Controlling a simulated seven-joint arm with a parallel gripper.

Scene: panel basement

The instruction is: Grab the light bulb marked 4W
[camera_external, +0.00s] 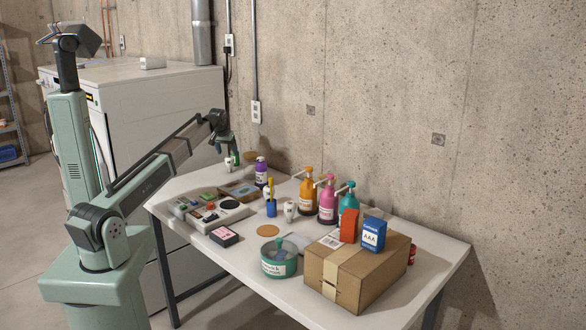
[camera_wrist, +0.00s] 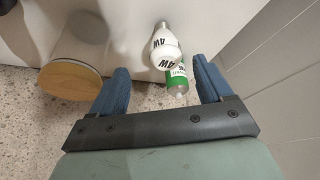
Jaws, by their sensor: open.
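A white light bulb (camera_wrist: 165,54) with 4W markings is in the upper middle of the wrist view, its metal base toward the top. A green cylinder like a battery (camera_wrist: 177,78) is right beside it, nearer my gripper in the picture. My gripper (camera_wrist: 158,75) is open, its two blue fingers apart on either side of the pair, with nothing held. In the external view my gripper (camera_external: 226,143) hangs over the table's far left corner, just above the small white bulb (camera_external: 229,164). The contact between bulb and green cylinder is unclear.
Another white bulb-like object (camera_external: 290,211) stands mid-table. A purple bottle (camera_external: 261,172), pump bottles (camera_external: 306,192), a grey tray (camera_external: 231,206) and a cardboard box (camera_external: 372,275) occupy the table. A concrete wall is behind.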

